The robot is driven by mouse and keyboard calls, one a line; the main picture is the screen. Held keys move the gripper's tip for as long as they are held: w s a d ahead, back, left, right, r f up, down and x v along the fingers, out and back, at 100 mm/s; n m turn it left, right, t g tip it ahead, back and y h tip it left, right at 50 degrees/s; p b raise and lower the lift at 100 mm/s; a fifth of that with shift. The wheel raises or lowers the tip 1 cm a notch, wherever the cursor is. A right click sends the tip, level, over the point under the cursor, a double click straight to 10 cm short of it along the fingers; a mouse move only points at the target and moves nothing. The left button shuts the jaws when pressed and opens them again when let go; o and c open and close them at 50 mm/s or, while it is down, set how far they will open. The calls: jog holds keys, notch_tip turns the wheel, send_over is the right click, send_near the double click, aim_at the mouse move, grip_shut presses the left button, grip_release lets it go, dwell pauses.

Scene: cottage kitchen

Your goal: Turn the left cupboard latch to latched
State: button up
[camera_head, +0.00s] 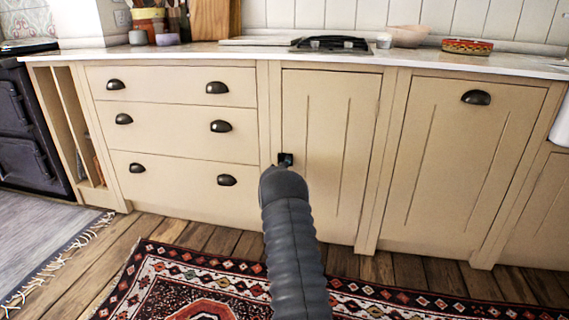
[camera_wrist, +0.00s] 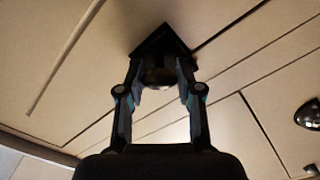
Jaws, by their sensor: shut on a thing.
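The left cupboard door (camera_head: 325,130) is tan and looks closed, flush with its frame. The cupboard latch (camera_head: 281,157) is a small dark fitting at the door's left edge, mostly hidden behind my arm in the head view. In the wrist view its black plate (camera_wrist: 166,40) appears turned like a diamond, with a rounded metallic knob below it. My gripper (camera_wrist: 159,79) has one finger on each side of this knob and is shut on it. The end of my gripper is largely hidden in the head view. I cannot tell which way the latch is turned.
Drawers with dark cup pulls (camera_head: 221,126) stand left of the door. A panel with a cup pull (camera_head: 476,97) is to the right. The worktop (camera_head: 240,51) runs above, carrying a hob (camera_head: 336,43) and bowls. A patterned rug (camera_head: 180,275) lies on the floor in front.

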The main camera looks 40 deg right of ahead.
jog(key=n+p, duration=0.1)
jog(key=n, duration=0.3)
jog(key=shift+n, duration=0.3)
jog(key=shift+f+n+p, duration=0.15)
jog(key=shift+n+p, duration=0.35)
jog(key=shift+n, duration=1.3)
jog(key=o, duration=1.2)
jog(key=shift+a, duration=0.1)
jog(key=shift+c, duration=0.2)
jog(key=v, duration=1.2)
jog(key=shift+w, duration=0.1)
